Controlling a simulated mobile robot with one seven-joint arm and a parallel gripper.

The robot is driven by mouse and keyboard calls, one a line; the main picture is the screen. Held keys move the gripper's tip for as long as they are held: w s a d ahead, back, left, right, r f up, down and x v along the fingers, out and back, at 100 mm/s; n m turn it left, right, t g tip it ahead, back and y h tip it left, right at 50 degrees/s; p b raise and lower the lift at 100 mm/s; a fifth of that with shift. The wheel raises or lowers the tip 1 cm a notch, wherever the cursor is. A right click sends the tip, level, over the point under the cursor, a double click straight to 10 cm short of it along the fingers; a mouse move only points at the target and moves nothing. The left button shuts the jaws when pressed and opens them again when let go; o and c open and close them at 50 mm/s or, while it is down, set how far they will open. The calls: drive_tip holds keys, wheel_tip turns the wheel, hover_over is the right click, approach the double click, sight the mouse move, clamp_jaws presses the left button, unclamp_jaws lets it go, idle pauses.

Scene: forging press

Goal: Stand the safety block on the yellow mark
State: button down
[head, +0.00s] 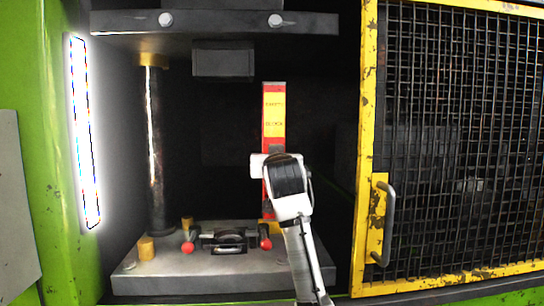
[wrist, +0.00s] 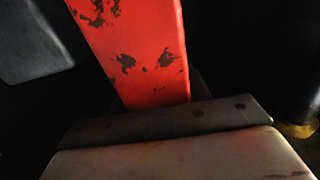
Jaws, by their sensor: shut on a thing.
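The safety block (head: 274,110) is a tall red bar with a yellow lettered label. It stands upright in the press opening, right of the centre. My gripper (head: 274,154) is shut on it around the middle, and my wrist hides part of the block. The block's lower end shows just behind the right red knob; I cannot tell whether it touches the bed. In the wrist view the scuffed red block (wrist: 145,60) rises from behind the gripper's jaw (wrist: 165,122).
The grey press bed (head: 160,278) carries a die (head: 228,239) between two red knobs (head: 187,247). A dark guide column (head: 154,150) stands at the left. The upper die (head: 223,62) hangs above, left of the block. A yellow-framed mesh door (head: 367,130) is at the right.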

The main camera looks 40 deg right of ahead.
drive_tip(key=w+d+f+p, duration=0.1)
drive_tip(key=w+d+f, duration=0.4)
drive_tip(key=w+d, duration=0.1)
drive_tip(key=shift+w+f+p, duration=0.15)
drive_tip(key=shift+w+p, duration=0.15)
drive_tip(key=shift+w, duration=0.45)
drive_tip(key=shift+s+a, duration=0.1)
drive_tip(key=shift+s, duration=0.05)
idle(0.8)
drive_tip(key=shift+f, duration=0.7)
